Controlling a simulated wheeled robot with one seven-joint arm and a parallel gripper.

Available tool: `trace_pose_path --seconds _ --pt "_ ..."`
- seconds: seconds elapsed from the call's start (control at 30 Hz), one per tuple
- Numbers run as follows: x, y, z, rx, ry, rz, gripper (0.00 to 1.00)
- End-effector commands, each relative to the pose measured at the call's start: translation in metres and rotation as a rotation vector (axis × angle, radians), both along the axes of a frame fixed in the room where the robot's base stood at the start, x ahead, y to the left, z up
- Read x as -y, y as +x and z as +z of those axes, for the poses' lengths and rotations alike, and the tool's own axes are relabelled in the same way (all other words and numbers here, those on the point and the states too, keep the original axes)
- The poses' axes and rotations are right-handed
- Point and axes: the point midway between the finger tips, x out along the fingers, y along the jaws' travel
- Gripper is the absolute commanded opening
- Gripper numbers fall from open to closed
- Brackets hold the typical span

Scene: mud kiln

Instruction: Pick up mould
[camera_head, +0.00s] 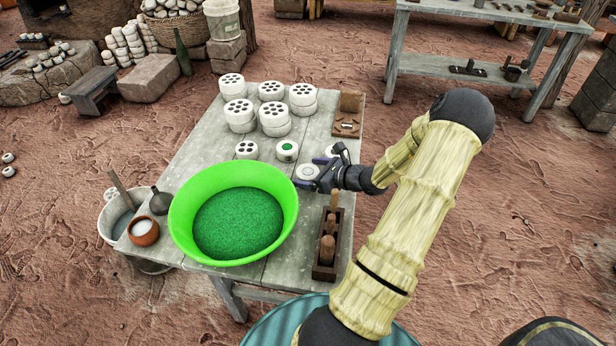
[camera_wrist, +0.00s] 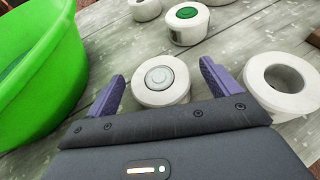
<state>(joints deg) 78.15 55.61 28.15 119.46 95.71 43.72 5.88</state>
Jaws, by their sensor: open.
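A small white round mould with a grey disc in its top (camera_wrist: 160,82) stands upright on the table, between and just ahead of my gripper's purple fingers. It also shows in the head view (camera_head: 307,172). My gripper (camera_wrist: 161,72) is open and empty, low over the table; it also shows in the head view (camera_head: 318,172). I cannot tell whether the fingers touch the mould. Close by stand a white mould with an open round hole (camera_wrist: 280,84), one filled with green (camera_wrist: 188,24) and another small white one with holes (camera_head: 246,150).
A bright green basin (camera_head: 180,215) of green granules stands left of my gripper. Larger white holed moulds (camera_head: 236,112) stand at the table's back. A wooden tool box (camera_head: 326,262) lies near the front right edge, a wooden stand (camera_head: 347,116) at the back right.

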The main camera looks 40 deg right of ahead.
Motion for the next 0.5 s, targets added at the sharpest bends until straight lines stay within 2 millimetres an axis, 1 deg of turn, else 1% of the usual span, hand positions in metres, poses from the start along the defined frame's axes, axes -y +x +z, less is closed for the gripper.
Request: trace_pose_path --seconds 0.03,0.13,0.5 --pt "-0.0021 0.0062 -0.0037 0.001 0.002 0.001 0.88" --pt "-0.0041 0.0123 -0.0060 -0.001 -0.001 0.000 0.88" --pt "-0.0038 0.0128 -0.0059 -0.001 -0.001 -0.001 0.88"
